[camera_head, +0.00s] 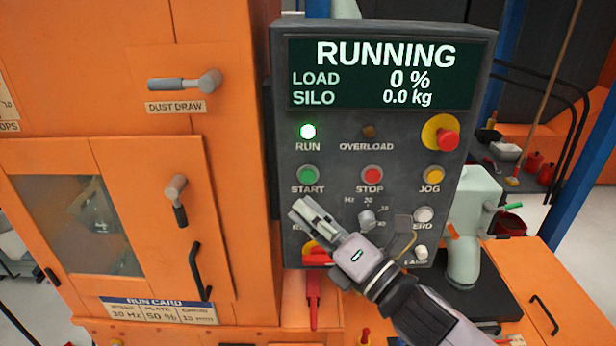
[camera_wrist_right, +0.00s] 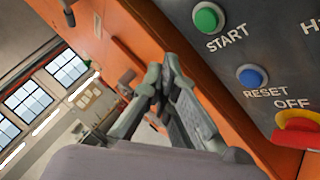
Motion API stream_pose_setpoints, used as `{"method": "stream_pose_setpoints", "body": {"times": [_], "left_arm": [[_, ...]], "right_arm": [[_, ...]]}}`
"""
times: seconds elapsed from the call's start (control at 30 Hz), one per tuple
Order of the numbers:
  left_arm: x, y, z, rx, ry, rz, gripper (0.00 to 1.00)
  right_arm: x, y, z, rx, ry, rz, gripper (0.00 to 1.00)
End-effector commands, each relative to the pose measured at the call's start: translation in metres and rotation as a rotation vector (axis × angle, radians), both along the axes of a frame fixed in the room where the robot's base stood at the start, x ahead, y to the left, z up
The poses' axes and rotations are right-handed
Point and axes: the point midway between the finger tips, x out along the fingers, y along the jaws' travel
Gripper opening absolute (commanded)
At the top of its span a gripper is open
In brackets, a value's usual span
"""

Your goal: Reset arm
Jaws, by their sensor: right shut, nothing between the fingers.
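My right gripper (camera_head: 308,212) is shut and empty in front of the lower left of the grey control panel (camera_head: 290,150). In the right wrist view its fingers (camera_wrist_right: 160,85) are together, beside the panel's left edge. The green START button (camera_wrist_right: 206,18), blue RESET button (camera_wrist_right: 252,76) and red-and-yellow OFF switch (camera_wrist_right: 298,130) show right of the fingers there. In the head view the gripper hides the RESET button. The display (camera_head: 385,73) reads RUNNING, LOAD 0 % and SILO 0.0 kg. The RUN lamp (camera_head: 308,131) is lit green. My left gripper is not in view.
The orange cabinet (camera_head: 70,60) with a windowed door (camera_head: 150,240) and a DUST DRAW handle (camera_head: 184,82) stands left of the panel. An emergency-stop button (camera_head: 447,139) sits at the panel's upper right. A pale green machine (camera_head: 470,220) stands to the right, near a blue post (camera_head: 590,170).

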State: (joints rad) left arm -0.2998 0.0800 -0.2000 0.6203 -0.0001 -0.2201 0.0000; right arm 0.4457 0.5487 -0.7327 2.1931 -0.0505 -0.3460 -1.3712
Motion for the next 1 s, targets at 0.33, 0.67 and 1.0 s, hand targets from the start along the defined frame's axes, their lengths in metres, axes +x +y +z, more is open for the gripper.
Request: {"method": "stream_pose_setpoints", "body": {"times": [0.33, 0.67, 1.0], "left_arm": [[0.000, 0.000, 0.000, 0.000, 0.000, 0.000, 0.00], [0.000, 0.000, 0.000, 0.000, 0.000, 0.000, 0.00], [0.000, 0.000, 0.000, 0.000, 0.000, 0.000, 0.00]], "right_arm": [[0.001, -0.001, -0.003, 0.011, 0.021, -0.006, 0.00], [-0.011, -0.072, -0.132, 0.507, 0.828, -0.315, 0.00], [-0.136, -0.167, -0.289, 1.140, 1.549, -0.964, 0.00]]}}
